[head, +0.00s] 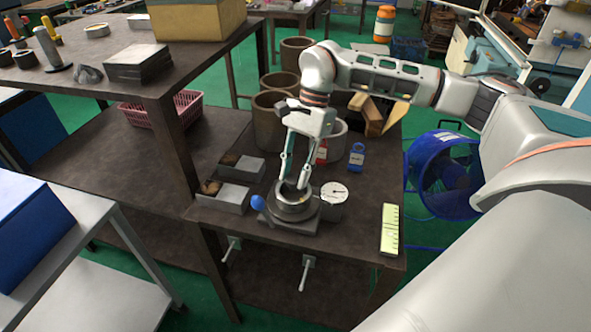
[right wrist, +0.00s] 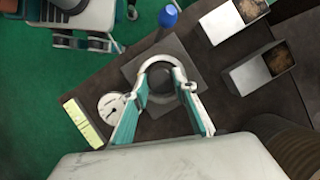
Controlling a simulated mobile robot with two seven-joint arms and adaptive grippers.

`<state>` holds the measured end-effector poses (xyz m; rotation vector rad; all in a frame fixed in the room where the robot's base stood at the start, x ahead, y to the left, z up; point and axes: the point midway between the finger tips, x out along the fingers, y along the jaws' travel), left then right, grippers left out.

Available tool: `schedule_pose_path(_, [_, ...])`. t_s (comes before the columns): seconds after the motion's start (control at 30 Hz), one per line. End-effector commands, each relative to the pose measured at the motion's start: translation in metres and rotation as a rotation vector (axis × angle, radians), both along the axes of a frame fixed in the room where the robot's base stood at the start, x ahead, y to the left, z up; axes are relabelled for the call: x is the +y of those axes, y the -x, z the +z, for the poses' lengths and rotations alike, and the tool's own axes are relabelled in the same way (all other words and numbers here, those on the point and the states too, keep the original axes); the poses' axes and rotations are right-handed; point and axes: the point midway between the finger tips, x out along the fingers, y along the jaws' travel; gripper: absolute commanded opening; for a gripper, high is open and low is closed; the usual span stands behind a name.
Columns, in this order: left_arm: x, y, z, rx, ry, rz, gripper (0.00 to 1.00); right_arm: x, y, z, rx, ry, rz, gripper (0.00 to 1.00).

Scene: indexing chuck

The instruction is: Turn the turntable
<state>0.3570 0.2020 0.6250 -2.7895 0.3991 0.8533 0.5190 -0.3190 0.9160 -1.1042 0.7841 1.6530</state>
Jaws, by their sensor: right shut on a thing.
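The turntable (head: 291,213) is a round grey metal piece on a square base near the table's front edge. A blue ball knob (head: 258,202) sticks out at its left. My right gripper (head: 293,185) points down at the turntable from above, its fingers on the raised round centre. In the right wrist view its two fingers (right wrist: 165,80) lie on either side of the turntable's dark round middle (right wrist: 161,98), shut on it. The exact contact is partly hidden by the fingers.
A white dial gauge (head: 334,193) stands close to the right of the turntable. Two metal boxes (head: 225,197) stand at its left. Brown pots (head: 272,117) and a blue padlock-like item (head: 357,157) are behind. A yellow scale plate (head: 390,229) lies at the right edge.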

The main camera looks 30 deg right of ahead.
Motion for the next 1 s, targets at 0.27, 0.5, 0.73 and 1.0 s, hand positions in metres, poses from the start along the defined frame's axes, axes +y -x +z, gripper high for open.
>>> schedule_pose_path(0.27, [0.000, 0.002, 0.009, 0.005, -0.003, -0.001, 0.57, 0.000, 0.003, 0.001, 0.000, -0.001, -0.257, 0.06])
schedule_pose_path(0.5, [-0.001, -0.001, 0.016, -0.003, -0.003, -0.002, 0.57, 0.000, 0.004, 0.001, 0.000, -0.001, -0.484, 0.06])
schedule_pose_path(0.73, [-0.001, -0.002, 0.019, -0.007, -0.002, -0.002, 0.57, 0.001, 0.006, 0.000, -0.001, 0.000, -0.701, 0.06])
schedule_pose_path(1.0, [-0.001, -0.001, 0.014, -0.003, -0.001, -0.002, 0.57, 0.002, 0.007, -0.001, -0.002, -0.001, -0.957, 0.06])
